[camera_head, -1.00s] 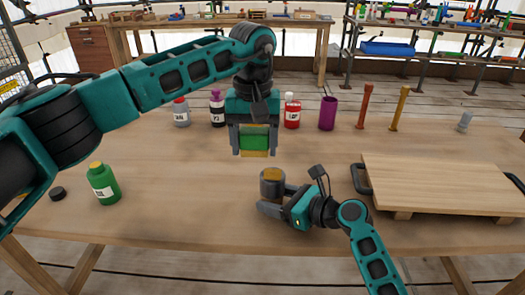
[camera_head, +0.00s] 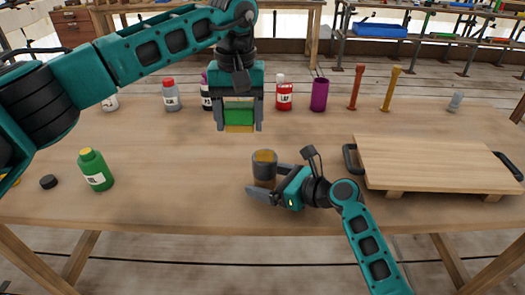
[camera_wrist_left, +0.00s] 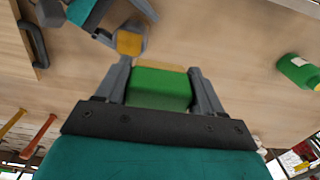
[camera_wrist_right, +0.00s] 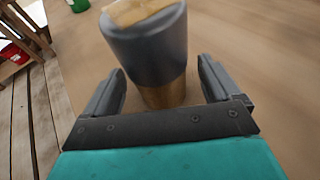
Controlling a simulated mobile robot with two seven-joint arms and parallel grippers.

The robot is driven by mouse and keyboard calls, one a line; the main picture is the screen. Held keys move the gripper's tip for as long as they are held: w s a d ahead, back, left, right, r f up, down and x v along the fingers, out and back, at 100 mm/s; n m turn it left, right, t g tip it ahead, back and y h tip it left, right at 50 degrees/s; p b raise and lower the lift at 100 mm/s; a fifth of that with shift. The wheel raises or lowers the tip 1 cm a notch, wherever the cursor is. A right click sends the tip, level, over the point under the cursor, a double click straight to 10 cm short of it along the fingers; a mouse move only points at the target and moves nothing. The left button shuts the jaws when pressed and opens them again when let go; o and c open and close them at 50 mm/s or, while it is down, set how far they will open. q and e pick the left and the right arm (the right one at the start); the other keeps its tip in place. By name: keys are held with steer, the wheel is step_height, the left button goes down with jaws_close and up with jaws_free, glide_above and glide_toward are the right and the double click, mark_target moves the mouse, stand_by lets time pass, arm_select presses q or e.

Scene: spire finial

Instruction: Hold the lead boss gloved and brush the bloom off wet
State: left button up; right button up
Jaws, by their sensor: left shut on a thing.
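A dark grey cylinder with a tan top (camera_head: 264,169), apparently the lead boss, stands upright on the table. In the right wrist view it (camera_wrist_right: 155,50) shows a brown lower part. My right gripper (camera_head: 262,188) is low beside it, its fingers (camera_wrist_right: 162,88) open on either side with small gaps showing. My left gripper (camera_head: 238,122) is shut on a green block with a tan underside (camera_head: 238,112), apparently the brush, held above and behind the boss. The left wrist view shows the block (camera_wrist_left: 160,88) between both fingers. No glove can be made out.
A green bottle (camera_head: 96,172) and a black disc (camera_head: 48,182) are at left. A red bottle (camera_head: 284,94), purple cup (camera_head: 319,94), and red (camera_head: 356,86) and yellow (camera_head: 391,89) upright rods stand at the back. A handled wooden board (camera_head: 430,160) is at right. The front middle is mostly clear.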

steer(key=v, duration=1.2)
steer(key=shift+r, duration=0.1)
steer(key=shift+s, duration=0.1)
